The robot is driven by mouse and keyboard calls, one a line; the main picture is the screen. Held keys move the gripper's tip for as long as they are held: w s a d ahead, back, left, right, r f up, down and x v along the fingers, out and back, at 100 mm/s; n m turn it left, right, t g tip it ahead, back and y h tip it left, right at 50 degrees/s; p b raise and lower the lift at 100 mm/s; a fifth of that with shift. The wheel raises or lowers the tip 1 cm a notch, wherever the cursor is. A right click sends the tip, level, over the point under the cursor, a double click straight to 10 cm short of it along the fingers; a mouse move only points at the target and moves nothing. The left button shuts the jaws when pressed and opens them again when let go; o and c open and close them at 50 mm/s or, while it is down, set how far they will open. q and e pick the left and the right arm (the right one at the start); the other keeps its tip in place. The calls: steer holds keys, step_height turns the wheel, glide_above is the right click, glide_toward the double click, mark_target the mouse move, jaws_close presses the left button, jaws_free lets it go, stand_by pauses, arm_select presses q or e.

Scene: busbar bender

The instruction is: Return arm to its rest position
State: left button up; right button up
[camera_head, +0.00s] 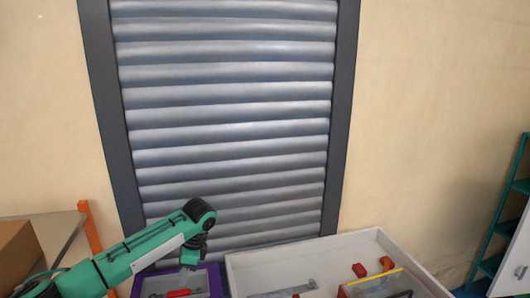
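My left arm, green with dark joints, comes in from the lower left. Its wrist bends down at the end, and my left gripper (190,259) hangs above the purple-rimmed bin (216,277). The gripper is small and dark here, so I cannot tell whether its fingers are open or shut. I see nothing clearly held in it. My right gripper is not in view.
A red-handled tool (178,293) lies in the purple-rimmed bin. Right of it stands a white tray (300,250) with red blocks (387,263) and a grey piece. A cardboard box (17,255) is at left, a teal shelf (507,215) at right. A grey shutter (230,120) stands behind.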

arm_select(q)
steer(key=s+d+f+n+t+h, duration=0.1)
steer(key=s+d+f+n+h, duration=0.15)
steer(key=s+d+f, duration=0.7)
steer(key=s+d+f+n+t+h, duration=0.1)
steer(key=s+d+f+h, duration=0.35)
steer(key=s, duration=0.75)
steer(key=s+a+n+t+y, duration=0.1)
steer(key=s+a+n, duration=0.5)
steer(key=s, duration=0.4)
steer(key=s+a+n+t+y, duration=0.15)
steer(key=s+a+n, duration=0.25)
steer(key=s+a, duration=0.5)
step_height(320, 180, down, 39)
steer(key=s+d+g+b, duration=0.1)
steer(key=g+b, duration=0.1)
steer(key=b, duration=0.6)
steer(key=s+a+f+b, duration=0.1)
steer(key=s+f+b, duration=0.2)
steer(key=s+f, duration=0.6)
steer(key=s+a+f+b, duration=0.2)
steer(key=s+f+b, duration=0.2)
steer(key=s+f, duration=0.6)
step_height(320, 180, down, 8)
steer(key=shift+s+a+g+y+b, duration=0.25)
steer(key=shift+g+y+b, duration=0.05)
steer(key=shift+g+y, duration=0.05)
steer(key=shift+m, duration=0.25)
